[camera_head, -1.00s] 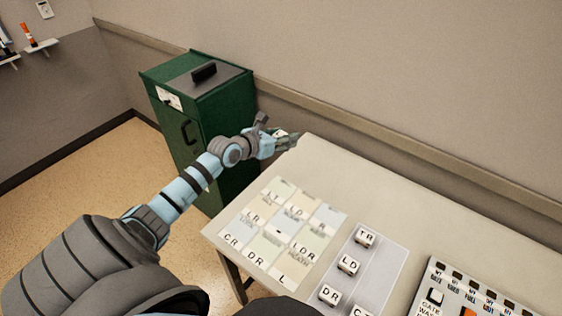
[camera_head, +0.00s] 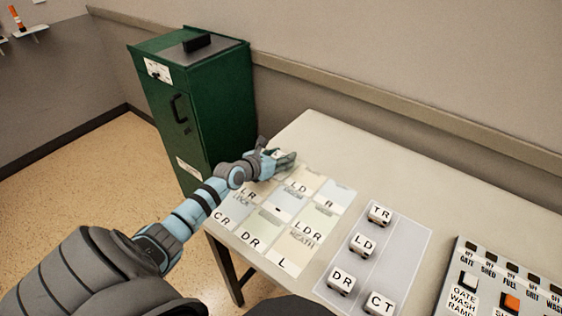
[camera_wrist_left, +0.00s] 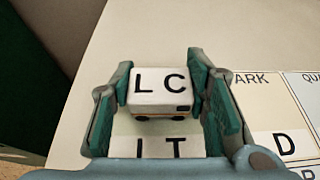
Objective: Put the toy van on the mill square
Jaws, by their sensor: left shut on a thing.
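My left gripper (camera_head: 285,160) is over the far left corner of the square-marked board (camera_head: 268,220). It is shut on a white toy van (camera_wrist_left: 160,102) with LC on its roof and an orange stripe near its base. The van sits between both fingers in the left wrist view and is mostly hidden in the head view. Just below it in that view is a pale square (camera_wrist_left: 128,128) with letters ending in T. I cannot read this square's name, and whether the van touches the surface is unclear. My right gripper is not in view.
A grey tray (camera_head: 410,247) with several lettered vans stands right of the board. A switch panel (camera_head: 472,252) is at the right. A green cabinet (camera_head: 215,105) stands behind the table's left end. The table's back part (camera_head: 370,175) is clear.

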